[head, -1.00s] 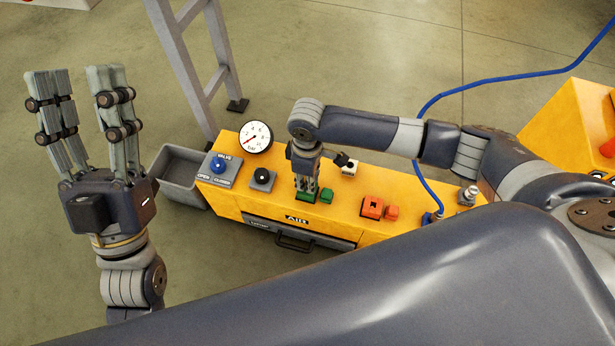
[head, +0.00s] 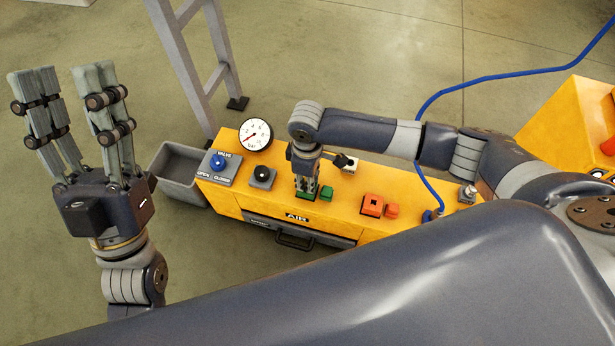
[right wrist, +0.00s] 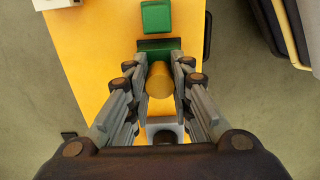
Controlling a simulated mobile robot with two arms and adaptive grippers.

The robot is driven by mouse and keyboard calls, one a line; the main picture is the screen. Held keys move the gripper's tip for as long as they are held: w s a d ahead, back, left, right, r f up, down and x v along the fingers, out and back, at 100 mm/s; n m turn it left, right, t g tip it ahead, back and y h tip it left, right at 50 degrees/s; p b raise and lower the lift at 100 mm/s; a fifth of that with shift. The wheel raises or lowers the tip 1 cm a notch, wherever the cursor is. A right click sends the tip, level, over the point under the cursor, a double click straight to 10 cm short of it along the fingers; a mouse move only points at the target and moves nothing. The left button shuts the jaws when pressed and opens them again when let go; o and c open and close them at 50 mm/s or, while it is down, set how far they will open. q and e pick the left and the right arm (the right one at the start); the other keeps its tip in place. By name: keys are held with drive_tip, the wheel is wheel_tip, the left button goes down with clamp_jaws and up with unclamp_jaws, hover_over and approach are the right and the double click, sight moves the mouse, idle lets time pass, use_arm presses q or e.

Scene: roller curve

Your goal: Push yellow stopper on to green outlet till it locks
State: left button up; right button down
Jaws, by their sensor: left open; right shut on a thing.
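The yellow stopper (right wrist: 160,82) is a short cylinder between the fingers of my right gripper (right wrist: 159,62), which is shut on it in the right wrist view. The green outlet (right wrist: 158,45) lies right at the stopper's far end; I cannot tell whether the stopper is seated in it. In the head view my right gripper (head: 306,186) points down onto the green outlet (head: 311,197), which its fingers partly cover, and the stopper is hidden there. My left gripper (head: 60,75) is open and empty, raised at the left, away from the panel.
The yellow box (head: 345,207) also carries a small green block (head: 326,193), orange blocks (head: 373,204), a black knob (head: 262,174), a blue valve knob (head: 218,161) and a gauge (head: 255,134). A grey bin (head: 178,181) stands left. A blue hose (head: 480,80) runs behind my right arm.

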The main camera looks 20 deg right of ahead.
drive_tip(key=c, duration=1.3)
unclamp_jaws()
drive_tip(key=shift+f, duration=0.1)
drive_tip(key=shift+c, duration=0.2)
wheel_tip(320, 180, up, 12)
